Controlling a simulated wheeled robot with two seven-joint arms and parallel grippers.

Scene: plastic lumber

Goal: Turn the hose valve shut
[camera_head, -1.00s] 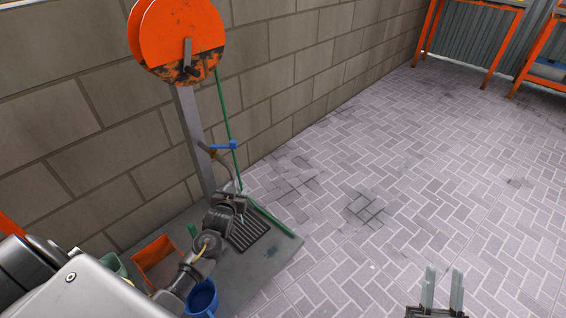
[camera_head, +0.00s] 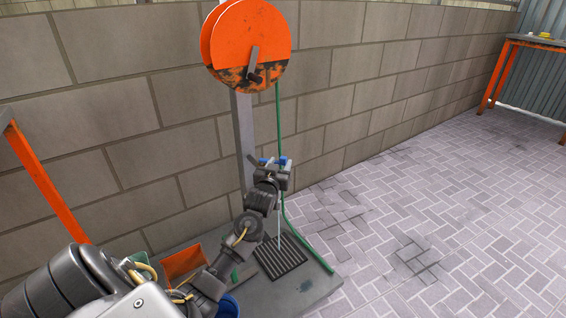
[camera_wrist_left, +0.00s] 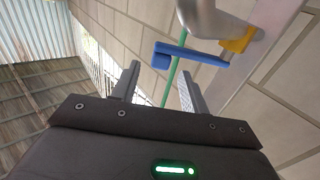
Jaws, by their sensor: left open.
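The valve's blue lever handle (camera_wrist_left: 192,56) is ahead of my left fingertips in the left wrist view, with a yellow collar (camera_wrist_left: 238,41) and a grey metal pipe (camera_wrist_left: 212,18) beside it. My left gripper (camera_wrist_left: 157,76) is open and empty, its two fingers spread below the handle in that picture. In the head view my left gripper (camera_head: 280,168) is raised in front of the post and largely covers the valve; only bits of the blue handle (camera_head: 265,161) show. Whether the fingers touch the handle cannot be told. My right gripper is out of view.
An orange hose reel (camera_head: 235,40) tops the grey post (camera_head: 240,130) by the block wall. A green hose (camera_head: 278,110) hangs down to the base slab near a dark drain grate (camera_head: 282,258). An orange bin (camera_head: 182,262) and a blue bucket (camera_head: 229,305) stand low down. Paved floor to the right is clear.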

